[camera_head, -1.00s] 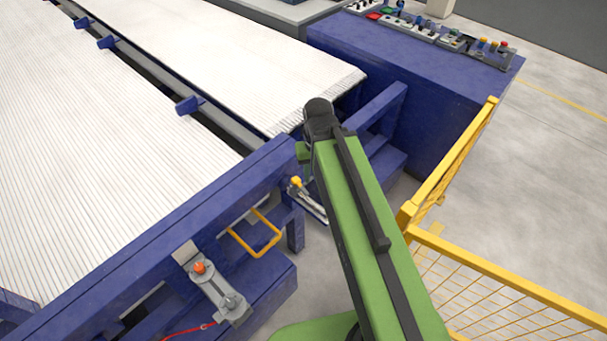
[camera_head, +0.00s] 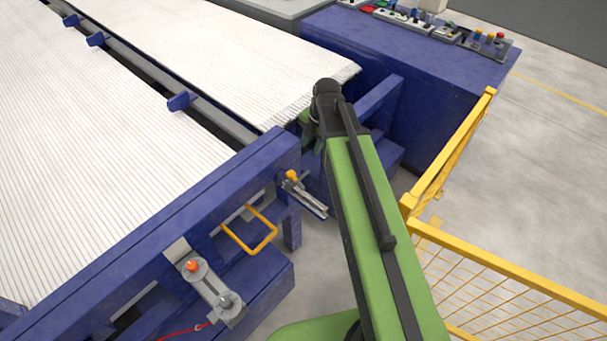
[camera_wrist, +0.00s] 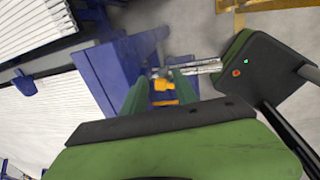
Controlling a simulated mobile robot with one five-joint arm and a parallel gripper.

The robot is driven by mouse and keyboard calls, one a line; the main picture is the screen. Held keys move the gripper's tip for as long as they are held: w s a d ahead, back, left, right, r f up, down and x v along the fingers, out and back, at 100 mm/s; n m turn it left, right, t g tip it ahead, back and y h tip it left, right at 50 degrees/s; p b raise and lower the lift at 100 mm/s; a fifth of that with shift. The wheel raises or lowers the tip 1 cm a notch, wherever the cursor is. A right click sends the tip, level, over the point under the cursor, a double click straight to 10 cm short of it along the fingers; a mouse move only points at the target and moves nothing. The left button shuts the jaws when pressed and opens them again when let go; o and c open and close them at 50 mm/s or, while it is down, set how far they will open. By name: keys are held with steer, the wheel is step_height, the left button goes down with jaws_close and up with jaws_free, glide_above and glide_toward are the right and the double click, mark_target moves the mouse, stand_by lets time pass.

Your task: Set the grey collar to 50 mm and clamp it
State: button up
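A bright metal rod or scale (camera_head: 308,200) sticks out from the blue frame's right end, with an orange-yellow knob (camera_head: 292,175) at its inner end. The rod (camera_wrist: 203,67) and knob (camera_wrist: 163,85) also show in the wrist view. A small grey part by the knob may be the grey collar; its setting and clamp state are too small to read. My gripper (camera_wrist: 160,76) has its two green fingers apart, one on either side of the knob in the picture. I see nothing held; whether the fingers touch anything is unclear. The head view mostly hides the gripper behind my arm.
A grey lever unit with an orange button (camera_head: 192,265) and a yellow loop handle (camera_head: 250,229) are on the blue frame at left. A yellow mesh fence (camera_head: 500,285) stands close on the right. A blue control cabinet (camera_head: 430,60) is behind.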

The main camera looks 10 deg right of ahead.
mark_target(303, 175)
steer(key=w+f+b, duration=0.1)
steer(key=f+b, duration=0.4)
steer(key=a+f+b, duration=0.1)
steer(key=f+b, duration=0.5)
steer(key=w+a+f+b, duration=0.1)
steer(key=f+b, duration=0.5)
steer(key=shift+w+f, duration=0.15)
steer(key=shift+w, duration=0.2)
jaws_close()
stand_by(0.6)
